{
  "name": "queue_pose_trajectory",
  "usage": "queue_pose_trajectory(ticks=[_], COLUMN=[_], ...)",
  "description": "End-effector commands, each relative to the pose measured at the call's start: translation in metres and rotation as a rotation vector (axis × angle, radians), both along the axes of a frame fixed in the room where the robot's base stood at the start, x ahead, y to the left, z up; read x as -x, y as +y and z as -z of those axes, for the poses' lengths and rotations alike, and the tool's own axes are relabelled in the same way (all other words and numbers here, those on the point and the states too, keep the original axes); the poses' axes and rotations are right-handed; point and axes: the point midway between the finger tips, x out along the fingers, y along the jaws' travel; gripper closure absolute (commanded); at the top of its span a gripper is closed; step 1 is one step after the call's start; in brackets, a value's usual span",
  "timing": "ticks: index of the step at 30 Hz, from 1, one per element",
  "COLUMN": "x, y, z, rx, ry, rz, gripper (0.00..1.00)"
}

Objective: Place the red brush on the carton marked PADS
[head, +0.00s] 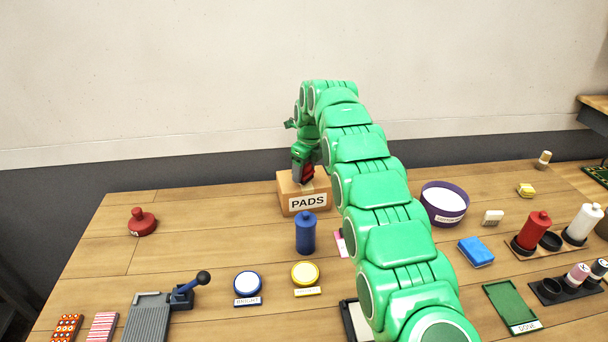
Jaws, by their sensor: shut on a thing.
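The carton marked PADS (290,205) is a tan box standing near the back of the table. My gripper (302,172) is over its top, pointing down, at the end of my green arm. It is shut on a dark red thing, which looks like the red brush (308,173). Only a small part of the brush shows beside the dark fingers. It is at or just above the carton's top; I cannot tell whether it touches.
A blue bottle (306,234) stands in front of the carton. A red knobbed object (141,223) sits at the left. A purple bowl (445,216) is right of my arm. Bare table lies left of the carton. The wall is close behind.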

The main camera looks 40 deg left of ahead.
Motion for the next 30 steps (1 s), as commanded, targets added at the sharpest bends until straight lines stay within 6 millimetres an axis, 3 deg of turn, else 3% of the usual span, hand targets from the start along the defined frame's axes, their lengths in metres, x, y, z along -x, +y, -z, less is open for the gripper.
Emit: queue_pose_trajectory(ticks=[6,18,19,21,24,30], x=[0.001,0.001,0.001,0.001,0.001,0.001], y=[-0.001,-0.001,-0.001,-0.001,-0.001,-0.001], z=[0.016,0.020,0.020,0.020,0.020,0.020], rx=[0.004,0.003,0.002,0.002,0.002,0.002], ry=[0.004,0.002,0.002,0.002,0.002,0.002], rz=[-0.001,0.000,0.000,0.000,0.000,0.000], gripper=[0.71,0.71,0.38,0.27,0.14,0.14])
